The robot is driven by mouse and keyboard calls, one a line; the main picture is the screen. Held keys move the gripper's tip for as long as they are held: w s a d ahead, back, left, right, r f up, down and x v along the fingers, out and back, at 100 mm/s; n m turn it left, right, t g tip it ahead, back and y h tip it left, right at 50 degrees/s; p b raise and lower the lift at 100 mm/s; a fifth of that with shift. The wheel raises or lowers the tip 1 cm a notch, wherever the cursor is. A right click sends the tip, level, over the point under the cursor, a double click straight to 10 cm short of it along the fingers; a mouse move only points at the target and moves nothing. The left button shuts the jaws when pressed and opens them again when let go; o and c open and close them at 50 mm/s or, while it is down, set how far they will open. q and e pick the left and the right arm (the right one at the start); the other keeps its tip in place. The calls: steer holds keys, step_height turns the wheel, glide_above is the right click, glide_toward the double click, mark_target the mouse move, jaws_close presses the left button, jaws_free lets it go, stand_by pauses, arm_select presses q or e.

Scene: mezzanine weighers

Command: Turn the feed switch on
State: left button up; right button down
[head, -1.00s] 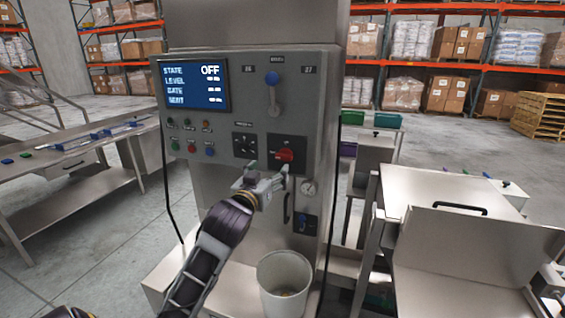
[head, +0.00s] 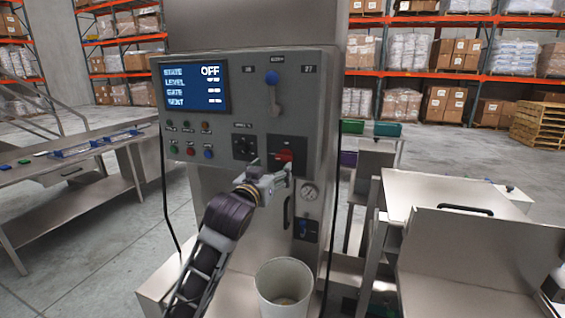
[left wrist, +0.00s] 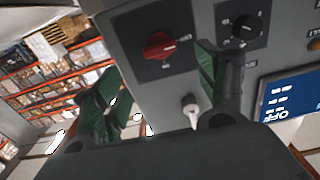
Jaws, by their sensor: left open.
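A grey control cabinet carries a screen (head: 194,85) that reads STATE OFF. A red rotary switch (head: 284,156) sits on a dark plate low on the right of the panel; its label is not readable. A black rotary knob (head: 244,147) is to its left. My left gripper (head: 271,168) is just in front of and below the red switch. In the left wrist view my left gripper (left wrist: 158,72) is open, its green-padded fingers spread on either side of the red switch (left wrist: 159,45), with no contact visible. The black knob (left wrist: 245,28) is beyond the right finger. My right gripper is not visible.
A lever with a blue ball (head: 272,77) is above the red switch. Coloured buttons (head: 190,151) are under the screen. A gauge (head: 309,192) and a door handle (head: 287,212) are to the lower right. A pale bucket (head: 284,285) stands below my arm. A steel bench (head: 70,205) is at left.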

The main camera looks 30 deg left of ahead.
mark_target(283, 158)
arm_select(q)
steer(key=shift+x, duration=4.95)
steer(key=c, duration=1)
